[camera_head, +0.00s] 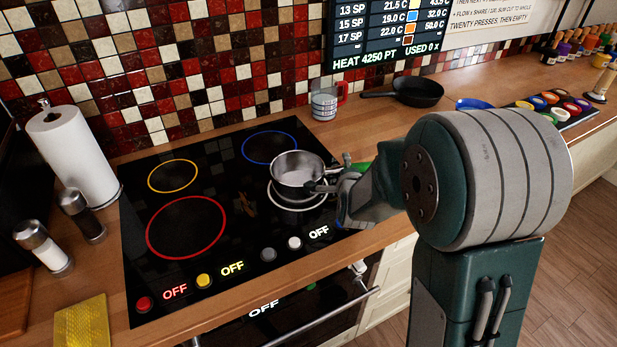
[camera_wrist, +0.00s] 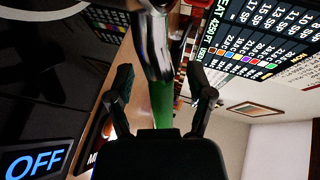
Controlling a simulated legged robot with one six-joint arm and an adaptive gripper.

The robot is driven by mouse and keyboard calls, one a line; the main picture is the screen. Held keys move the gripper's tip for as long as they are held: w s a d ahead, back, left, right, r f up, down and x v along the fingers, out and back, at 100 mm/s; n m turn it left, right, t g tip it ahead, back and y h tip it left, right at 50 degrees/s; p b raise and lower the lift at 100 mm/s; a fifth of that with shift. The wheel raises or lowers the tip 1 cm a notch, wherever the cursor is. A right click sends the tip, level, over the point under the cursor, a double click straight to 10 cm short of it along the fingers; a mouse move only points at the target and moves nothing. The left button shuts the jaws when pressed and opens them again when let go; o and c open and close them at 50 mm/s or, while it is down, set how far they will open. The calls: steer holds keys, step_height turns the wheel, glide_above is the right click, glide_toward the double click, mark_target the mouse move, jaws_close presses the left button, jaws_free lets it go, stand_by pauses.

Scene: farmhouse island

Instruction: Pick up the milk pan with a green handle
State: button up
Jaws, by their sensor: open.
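The milk pan (camera_head: 298,167) is a small steel pan standing upright on the white-ringed burner at the right of the black hob. Its green handle (camera_head: 361,166) points right and is partly hidden behind my arm. In the wrist view the green handle (camera_wrist: 162,104) runs between my two black fingers, below the shiny metal part (camera_wrist: 156,45) of the pan. My gripper (camera_head: 333,186) is at the handle side of the pan. It is open, with a finger on each side of the handle and gaps visible. Whether any fingertip touches the pan is unclear.
The hob (camera_head: 215,240) has other coloured burner rings and front knobs. A measuring cup (camera_head: 324,103) and a black skillet (camera_head: 416,91) stand behind the pan on the wooden counter. A paper towel roll (camera_head: 70,152) and two shakers are at the left.

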steer(key=shift+d+r, duration=0.1)
steer(key=shift+d, duration=0.15)
jaws_close()
steer(key=shift+a, duration=0.1)
steer(key=shift+r, duration=0.45)
steer(key=r, duration=0.3)
steer(key=shift+s+d+r, duration=0.1)
steer(key=shift+d, duration=0.25)
steer(key=d+r, duration=0.2)
steer(key=s+d+r, duration=0.1)
steer(key=d+r, duration=0.1)
steer(key=r, duration=0.1)
steer(key=shift+s+d+r, duration=0.15)
steer(key=shift+d+r, duration=0.15)
steer(key=shift+d, duration=0.1)
steer(key=s+d+r, duration=0.2)
steer(key=d+r, duration=0.1)
steer(key=d, duration=0.5)
steer(key=shift+r, duration=0.15)
steer(key=shift+s, duration=0.1)
